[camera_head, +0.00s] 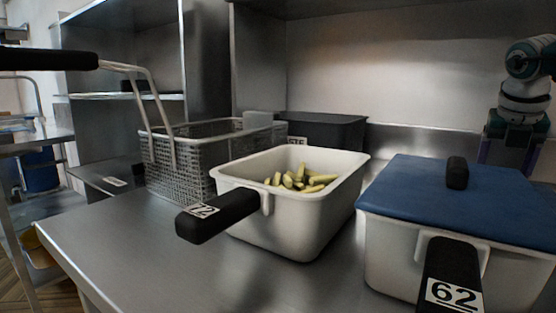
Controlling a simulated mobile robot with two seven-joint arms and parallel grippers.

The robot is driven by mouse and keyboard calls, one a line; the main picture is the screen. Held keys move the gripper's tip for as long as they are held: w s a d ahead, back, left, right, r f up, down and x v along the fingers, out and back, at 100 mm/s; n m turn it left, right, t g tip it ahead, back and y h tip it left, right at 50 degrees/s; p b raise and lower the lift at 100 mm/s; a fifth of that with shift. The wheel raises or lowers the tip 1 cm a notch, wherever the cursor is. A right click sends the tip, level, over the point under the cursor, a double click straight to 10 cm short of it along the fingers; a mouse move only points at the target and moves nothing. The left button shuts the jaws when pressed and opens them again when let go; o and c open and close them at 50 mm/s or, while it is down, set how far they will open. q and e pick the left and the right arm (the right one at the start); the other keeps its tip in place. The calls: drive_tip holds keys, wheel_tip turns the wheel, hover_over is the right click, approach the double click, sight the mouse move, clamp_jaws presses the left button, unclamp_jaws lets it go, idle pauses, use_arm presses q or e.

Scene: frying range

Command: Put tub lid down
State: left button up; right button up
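A blue tub lid (410,195) with a black knob (457,173) lies over a white tub (395,250) at the right. The tub has a black handle (452,278) marked 62 pointing to the front. The lid covers the tub's opening, and its front edge appears to rest along the rim. My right arm (520,105), teal and white, reaches down behind the lid's far right side. Its fingers are hidden, so I cannot tell whether they are open or touch anything. My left gripper is not in view.
An open white tub (330,225) marked 72 holds yellow-green sticks (298,180). A wire fry basket (190,165) stands left of it, its black handle (45,60) reaching left. A dark container (325,128) stands behind. The steel counter (130,235) is clear at front left.

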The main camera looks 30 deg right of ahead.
drive_tip(key=shift+f, duration=0.2)
drive_tip(key=o, duration=1.5)
drive_tip(key=shift+r, duration=0.25)
drive_tip(key=p+v, duration=0.2)
drive_tip(key=v, duration=0.9)
drive_tip(key=shift+s+a+r, duration=0.1)
drive_tip(key=shift+a+r, duration=0.2)
drive_tip(key=shift+r, duration=0.05)
